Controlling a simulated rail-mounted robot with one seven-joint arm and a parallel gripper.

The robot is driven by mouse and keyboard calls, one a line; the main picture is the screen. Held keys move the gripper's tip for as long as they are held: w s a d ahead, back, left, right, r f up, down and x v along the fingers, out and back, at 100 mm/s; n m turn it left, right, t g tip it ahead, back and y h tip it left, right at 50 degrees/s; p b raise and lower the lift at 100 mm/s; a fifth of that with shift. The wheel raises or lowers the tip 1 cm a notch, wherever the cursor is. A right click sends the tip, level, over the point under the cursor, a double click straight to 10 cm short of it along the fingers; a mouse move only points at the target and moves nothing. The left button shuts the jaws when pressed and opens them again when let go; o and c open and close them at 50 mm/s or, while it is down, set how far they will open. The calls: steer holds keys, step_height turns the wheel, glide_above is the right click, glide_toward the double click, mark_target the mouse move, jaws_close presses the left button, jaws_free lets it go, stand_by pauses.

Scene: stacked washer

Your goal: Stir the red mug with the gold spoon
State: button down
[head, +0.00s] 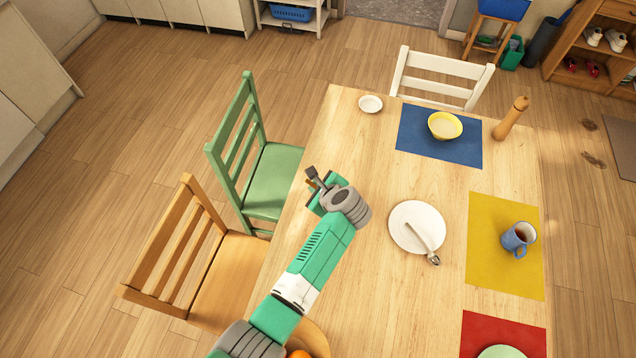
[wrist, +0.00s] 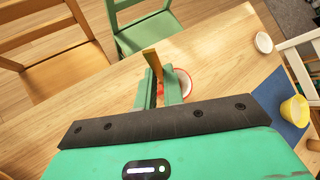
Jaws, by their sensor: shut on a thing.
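My gripper (wrist: 159,76) is shut on the gold spoon (wrist: 151,58), whose flat gold end stands up above the fingers in the wrist view. A red rim with a pale inside, seemingly the red mug (wrist: 188,84), shows just behind the right finger, which hides much of it. I cannot tell whether the spoon's lower end is inside the mug. In the head view my gripper (head: 318,188) is over the table's left edge area, and the mug is hidden behind it and the wrist.
On the wooden table (head: 370,290) lie a white plate (head: 405,232) with a utensil, a blue mug (head: 514,240) on a yellow mat, a yellow bowl (head: 445,125), a small white dish (head: 370,104) and a pepper mill (head: 511,118). A green chair (head: 275,180) stands at the left edge.

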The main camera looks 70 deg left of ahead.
steer(key=shift+w+a+f+b, duration=0.2)
steer(key=shift+w+f+b, duration=0.3)
steer(key=shift+f+b, duration=0.85)
steer(key=shift+w+a+f+b, duration=0.25)
steer(key=shift+w+f+b, duration=0.3)
steer(key=shift+f+b, duration=0.8)
steer(key=shift+w+a+f+b, duration=0.2)
steer(key=shift+w+f+b, duration=0.3)
steer(key=shift+f+b, duration=0.85)
steer(key=shift+w, duration=0.1)
